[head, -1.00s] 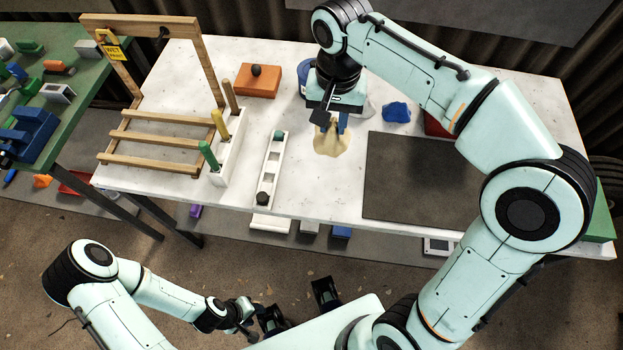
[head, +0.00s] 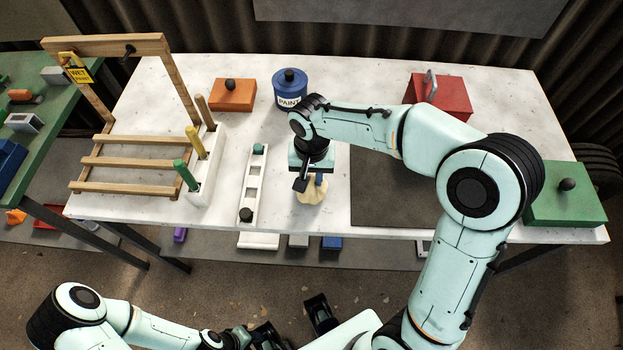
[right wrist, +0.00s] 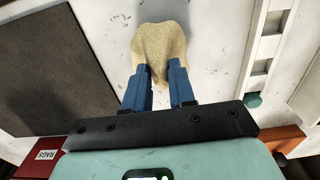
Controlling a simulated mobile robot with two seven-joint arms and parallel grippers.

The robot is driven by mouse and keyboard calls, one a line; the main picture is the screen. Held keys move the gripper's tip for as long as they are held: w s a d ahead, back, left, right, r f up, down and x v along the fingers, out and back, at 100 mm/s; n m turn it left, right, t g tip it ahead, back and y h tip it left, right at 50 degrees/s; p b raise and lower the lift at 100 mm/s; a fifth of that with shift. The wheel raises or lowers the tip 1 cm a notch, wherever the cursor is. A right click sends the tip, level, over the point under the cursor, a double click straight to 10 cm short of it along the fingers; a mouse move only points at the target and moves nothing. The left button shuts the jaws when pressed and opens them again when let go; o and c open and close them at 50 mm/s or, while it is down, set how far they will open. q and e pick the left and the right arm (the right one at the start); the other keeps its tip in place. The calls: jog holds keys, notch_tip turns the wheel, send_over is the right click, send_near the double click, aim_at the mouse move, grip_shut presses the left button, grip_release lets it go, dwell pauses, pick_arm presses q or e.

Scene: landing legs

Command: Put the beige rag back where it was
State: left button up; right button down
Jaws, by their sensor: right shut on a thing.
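The beige rag (head: 311,190) hangs bunched from my right gripper (head: 310,180), near the front edge of the white table, between the white slotted strip and the dark mat. In the right wrist view the blue fingertips (right wrist: 162,85) are shut on one end of the rag (right wrist: 160,45), and its loose end spreads over the tabletop. I cannot tell whether it touches the table. A red box (head: 440,97) with a handle stands at the back right; a red surface labelled RAGS (right wrist: 47,156) shows in the wrist view. My left gripper (head: 292,324) is open and empty, low in front of the table.
The white slotted strip (head: 252,187) lies left of the rag, the dark mat (head: 385,205) right. A wooden rack (head: 125,140), orange box (head: 232,95), blue paint can (head: 290,88) and green box (head: 565,195) stand around. My right arm covers part of the tabletop.

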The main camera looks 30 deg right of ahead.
aim_at(311, 179)
jog(key=shift+f, duration=1)
jog(key=shift+f, duration=0.15)
jog(key=c, duration=0.9)
grip_release()
jog(key=shift+c, duration=0.2)
jog(key=shift+r, duration=0.25)
notch_tip(311, 179, up, 12)
jog(key=p, duration=0.1)
jog(key=shift+p, duration=0.3)
